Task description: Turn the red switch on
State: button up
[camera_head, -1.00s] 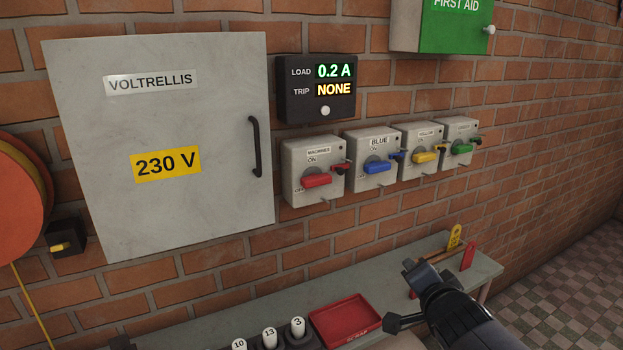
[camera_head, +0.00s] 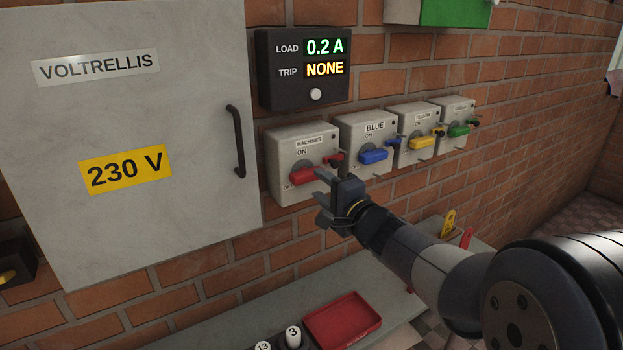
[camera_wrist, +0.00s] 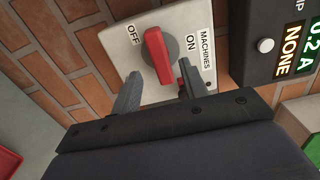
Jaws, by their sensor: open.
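The red switch (camera_head: 303,176) is a rotary handle on a grey box (camera_head: 284,147) labelled MACHINES, with ON above and OFF at lower left. In the head view the handle lies nearly level, tilted slightly up to the right. In the wrist view the red handle (camera_wrist: 157,55) stands between the OFF and ON labels, ahead of my fingers. My gripper (camera_head: 322,196) is open just in front of the box, slightly below and right of the handle. The fingers (camera_wrist: 157,92) are apart with nothing between them; whether they touch the handle cannot be told.
Boxes with blue (camera_head: 373,156), yellow (camera_head: 422,143) and green (camera_head: 459,131) handles continue rightward. A display (camera_head: 305,70) above reads 0.2 A, TRIP NONE. A grey cabinet (camera_head: 120,220) with a black handle stands left. A red tray (camera_head: 343,321) sits on the bench below.

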aim_at(311, 178)
jog(key=shift+x, duration=2.25)
grip_shut()
